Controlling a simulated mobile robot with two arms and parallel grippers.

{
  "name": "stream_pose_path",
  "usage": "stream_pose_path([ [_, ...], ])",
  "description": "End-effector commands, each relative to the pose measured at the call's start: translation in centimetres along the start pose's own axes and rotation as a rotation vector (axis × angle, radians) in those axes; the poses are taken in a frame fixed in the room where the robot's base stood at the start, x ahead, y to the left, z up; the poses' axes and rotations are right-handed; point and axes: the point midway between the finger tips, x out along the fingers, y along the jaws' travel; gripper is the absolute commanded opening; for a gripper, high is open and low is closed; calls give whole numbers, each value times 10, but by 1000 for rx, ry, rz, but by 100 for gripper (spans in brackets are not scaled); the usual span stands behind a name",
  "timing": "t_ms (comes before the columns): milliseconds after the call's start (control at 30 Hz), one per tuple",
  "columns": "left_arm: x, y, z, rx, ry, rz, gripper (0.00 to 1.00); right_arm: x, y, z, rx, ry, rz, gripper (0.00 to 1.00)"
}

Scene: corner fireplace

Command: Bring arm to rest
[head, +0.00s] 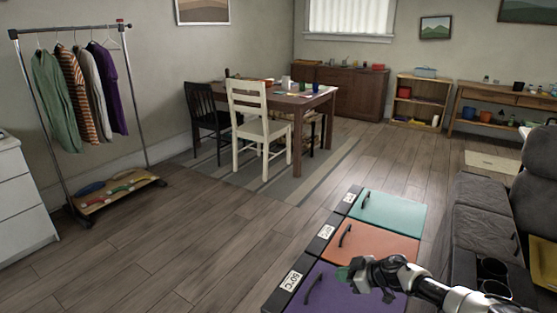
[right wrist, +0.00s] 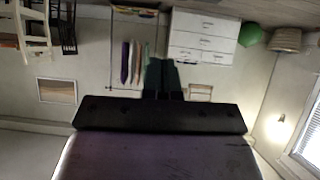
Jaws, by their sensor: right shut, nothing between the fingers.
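My right gripper (head: 344,273) is in the lower right of the head view, at the end of my right arm, which comes in from the bottom right. It appears in front of the purple lid (head: 335,297), and I cannot tell how far above it. Its dark fingers are together and empty in the right wrist view (right wrist: 161,74). My left arm and left gripper are not in view.
An orange lid (head: 378,244) and a teal lid (head: 395,212) lie beyond the purple one. A grey sofa (head: 483,205) stands at the right. A clothes rack (head: 138,118) and a white drawer unit (head: 20,200) stand left. Middle floor (head: 190,235) is clear.

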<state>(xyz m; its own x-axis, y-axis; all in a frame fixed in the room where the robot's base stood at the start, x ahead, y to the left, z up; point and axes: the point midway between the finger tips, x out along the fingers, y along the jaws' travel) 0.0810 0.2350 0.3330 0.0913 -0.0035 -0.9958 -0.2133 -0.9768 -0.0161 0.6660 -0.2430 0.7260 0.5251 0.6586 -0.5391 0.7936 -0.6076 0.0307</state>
Motion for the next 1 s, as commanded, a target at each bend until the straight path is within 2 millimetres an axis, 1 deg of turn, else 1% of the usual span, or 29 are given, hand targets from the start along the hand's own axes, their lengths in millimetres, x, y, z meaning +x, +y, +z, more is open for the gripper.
stream_pose_path([
  [33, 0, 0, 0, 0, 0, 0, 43, 16, -21, 0, -1, 33, -6, 0],
  [67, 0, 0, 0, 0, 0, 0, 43, 24, -33, -2, -2, 59, 0, 0],
  [100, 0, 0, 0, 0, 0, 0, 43, 37, -52, -4, -2, 97, 13, 0],
  [167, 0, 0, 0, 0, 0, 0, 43, 54, -80, -10, 6, 154, 45, 0],
  [200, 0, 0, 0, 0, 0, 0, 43, 62, -99, -14, 16, 189, 71, 0],
  [300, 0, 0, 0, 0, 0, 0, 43, 74, -138, -24, 55, 249, 154, 0],
  [333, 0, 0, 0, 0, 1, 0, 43, 75, -149, -26, 71, 260, 180, 0],
  [400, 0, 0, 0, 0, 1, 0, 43, 74, -170, -31, 114, 272, 244, 0],
  [467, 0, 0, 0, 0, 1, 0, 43, 70, -186, -32, 154, 266, 301, 0],
  [567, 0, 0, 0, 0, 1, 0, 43, 56, -208, -30, 227, 228, 390, 0],
  [667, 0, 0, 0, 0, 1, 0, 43, 35, -224, -22, 303, 155, 469, 0],
  [767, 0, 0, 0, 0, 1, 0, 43, 8, -240, -8, 377, 53, 529, 0],
  [867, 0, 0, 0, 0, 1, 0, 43, -26, -255, 10, 445, -71, 568, 0],
  [1000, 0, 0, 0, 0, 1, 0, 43, -77, -278, 37, 519, -256, 581, 0],
])
